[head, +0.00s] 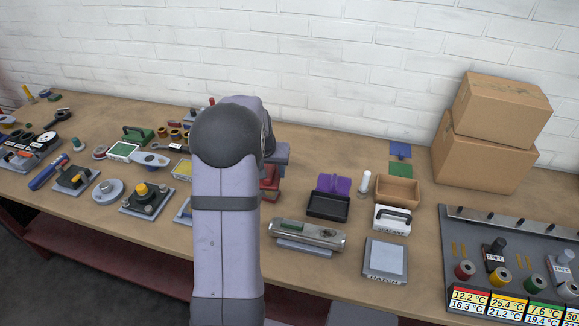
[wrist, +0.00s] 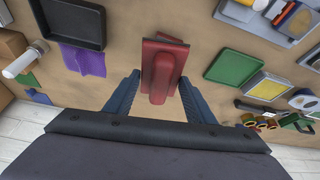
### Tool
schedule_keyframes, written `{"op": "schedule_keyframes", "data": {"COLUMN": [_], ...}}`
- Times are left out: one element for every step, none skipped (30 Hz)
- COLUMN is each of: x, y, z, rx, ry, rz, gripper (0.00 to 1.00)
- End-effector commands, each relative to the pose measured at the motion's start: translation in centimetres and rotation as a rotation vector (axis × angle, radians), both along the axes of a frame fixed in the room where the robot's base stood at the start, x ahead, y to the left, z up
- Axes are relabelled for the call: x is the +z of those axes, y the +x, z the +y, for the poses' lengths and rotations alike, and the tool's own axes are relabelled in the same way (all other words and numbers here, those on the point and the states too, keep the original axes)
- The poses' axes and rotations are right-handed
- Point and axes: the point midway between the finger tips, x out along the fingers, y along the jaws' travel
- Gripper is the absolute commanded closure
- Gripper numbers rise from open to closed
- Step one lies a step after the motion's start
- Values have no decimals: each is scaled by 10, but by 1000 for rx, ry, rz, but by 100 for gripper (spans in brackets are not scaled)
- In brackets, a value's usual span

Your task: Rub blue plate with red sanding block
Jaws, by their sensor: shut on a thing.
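The red sanding block (wrist: 163,62) shows in the wrist view between the two blue-grey fingers of my gripper (wrist: 158,84), which is shut on its raised grip. In the head view the block (head: 270,178) is partly hidden behind my arm. Whether it touches the table is hard to tell. The blue plate (head: 400,149) lies flat at the back of the table, against a green plate (head: 400,168), to the right of my gripper. In the wrist view the blue plate (wrist: 39,97) is at the far left edge, well apart from the block.
A purple item (head: 334,184), a black tray (head: 328,206), a white cylinder (head: 365,181) and a wooden box (head: 397,191) stand between my gripper and the plate's side. Cardboard boxes (head: 487,160) stand further right. Bare tabletop lies behind the purple item, along the wall.

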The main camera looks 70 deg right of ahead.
Motion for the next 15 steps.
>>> {"op": "schedule_keyframes", "data": {"x": [2,1,0,-1,-1,-3,-4,-5,-6,-7,-7,-8,-9,-9,-10], "y": [21,33,49,61,73,87,98,107,120,129,137,148,155,162,172], "z": [9,13,19,23,27,33,38,41,47,51,55,61,65,70,76], "rx": [42,66,97,119,140,161,174,183,195,202,207,215,226,238,257], "ry": [4,4,4,3,3,3,3,2,2,2,1,1,1,2,2], "rz": [1,1,1,1,0,2,1,1,1,2,2,1,1,1,1], "gripper": [68,68,68,68,68,68,68,68,68,68,68,68,68,68,68]}}
